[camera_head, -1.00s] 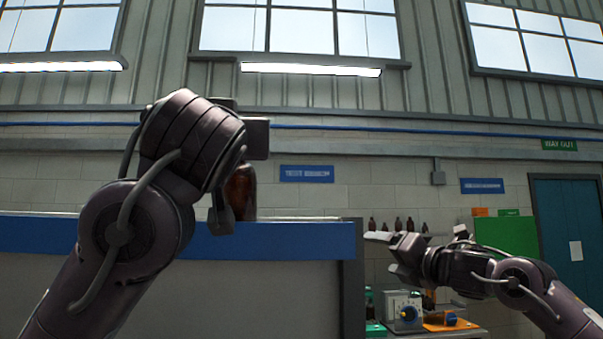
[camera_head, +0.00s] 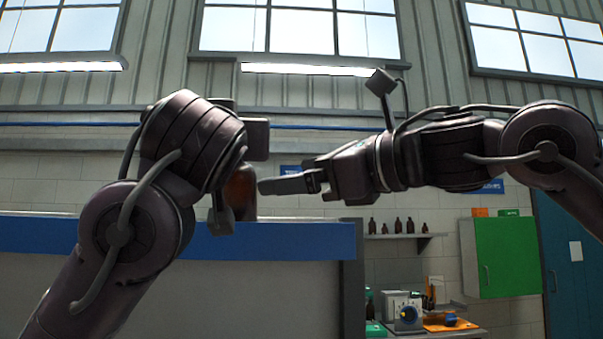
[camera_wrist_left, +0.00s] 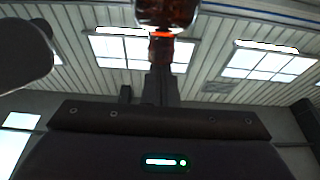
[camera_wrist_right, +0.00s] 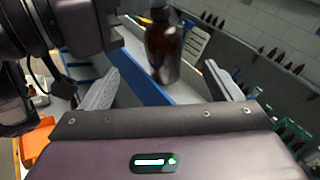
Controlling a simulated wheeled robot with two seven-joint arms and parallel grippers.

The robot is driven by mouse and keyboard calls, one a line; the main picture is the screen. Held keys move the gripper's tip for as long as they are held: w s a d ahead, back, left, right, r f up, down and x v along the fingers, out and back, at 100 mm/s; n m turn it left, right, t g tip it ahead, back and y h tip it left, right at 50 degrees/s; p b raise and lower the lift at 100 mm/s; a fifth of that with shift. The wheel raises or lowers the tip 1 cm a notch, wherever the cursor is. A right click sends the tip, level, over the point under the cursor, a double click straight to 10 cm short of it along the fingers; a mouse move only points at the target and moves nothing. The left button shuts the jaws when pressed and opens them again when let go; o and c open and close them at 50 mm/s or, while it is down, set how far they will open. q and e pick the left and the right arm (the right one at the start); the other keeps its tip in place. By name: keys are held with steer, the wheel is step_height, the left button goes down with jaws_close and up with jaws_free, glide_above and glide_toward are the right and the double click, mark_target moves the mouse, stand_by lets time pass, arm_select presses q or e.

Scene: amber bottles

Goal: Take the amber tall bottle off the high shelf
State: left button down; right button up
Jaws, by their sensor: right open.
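The amber tall bottle (camera_head: 240,192) is upright at the high shelf (camera_head: 300,241), partly hidden by my left arm. It also shows in the right wrist view (camera_wrist_right: 163,52), and its body and neck show in the left wrist view (camera_wrist_left: 166,14). My left gripper (camera_wrist_left: 162,78) is at the bottle's neck, its narrow fingers together on it; the head view mostly hides them. My right gripper (camera_head: 285,184) is open and empty, just right of the bottle, pointing at it. In the right wrist view the bottle is beyond and between its fingers. Whether its base touches the shelf, I cannot tell.
Several small dark bottles (camera_head: 397,226) stand on a wall shelf behind. A green cabinet (camera_head: 505,258) and a bench (camera_head: 440,333) with gear are at the right. My left arm closes in the bottle's left side; the space above the high shelf's right end holds my right gripper.

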mark_target(250, 182)
steer(key=shift+w+d, duration=0.1)
steer(key=x, duration=1.2)
steer(key=shift+f, duration=0.1)
